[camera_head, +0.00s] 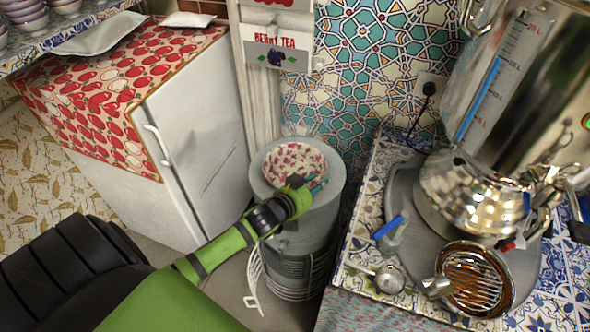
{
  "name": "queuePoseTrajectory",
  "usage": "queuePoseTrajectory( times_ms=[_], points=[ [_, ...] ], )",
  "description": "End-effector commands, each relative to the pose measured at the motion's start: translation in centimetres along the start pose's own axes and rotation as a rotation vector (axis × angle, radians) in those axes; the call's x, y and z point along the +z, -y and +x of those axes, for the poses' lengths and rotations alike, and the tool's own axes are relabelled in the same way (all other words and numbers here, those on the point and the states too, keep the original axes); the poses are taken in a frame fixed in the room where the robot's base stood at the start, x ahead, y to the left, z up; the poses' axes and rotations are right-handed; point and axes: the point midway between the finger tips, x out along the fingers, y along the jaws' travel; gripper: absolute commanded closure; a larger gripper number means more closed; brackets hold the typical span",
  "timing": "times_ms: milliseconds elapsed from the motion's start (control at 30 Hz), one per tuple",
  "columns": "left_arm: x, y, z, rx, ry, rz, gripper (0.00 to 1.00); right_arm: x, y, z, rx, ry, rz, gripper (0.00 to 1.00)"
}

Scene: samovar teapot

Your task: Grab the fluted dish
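The dish that looks like the fluted dish (290,158) is a round white bowl with a red pattern. It sits upright on top of a grey cylindrical stand (330,165) in the middle of the head view. My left gripper (303,184) is at the near rim of the dish, at the end of the green arm from the lower left. The fingers are small and partly hidden by the wrist, so I cannot tell whether they are open, shut or touching the rim. My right gripper is not in view.
A tiled counter (357,248) on the right bears a large shiny samovar (470,190), a round tray (400,190) and a metal strainer (388,280). A white fridge (205,135) stands left of the stand. Stacked bowls (25,12) are on a shelf at the upper left.

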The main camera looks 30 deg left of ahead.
Motion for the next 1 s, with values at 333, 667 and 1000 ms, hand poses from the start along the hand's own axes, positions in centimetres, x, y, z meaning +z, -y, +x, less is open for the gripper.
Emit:
queuePoseTrajectory(
  times_ms=[333, 667, 1000],
  points=[
    [0.0, 0.0, 0.4, 0.001, 0.000, -0.001, 0.90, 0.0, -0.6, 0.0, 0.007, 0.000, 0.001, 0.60],
    [-0.1, 0.0, 0.4, 0.000, -0.002, 0.000, 1.00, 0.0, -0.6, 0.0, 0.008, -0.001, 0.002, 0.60],
    [-1.4, 0.6, -0.1, -0.001, -0.005, 0.001, 1.00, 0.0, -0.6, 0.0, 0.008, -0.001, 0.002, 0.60]
  ],
)
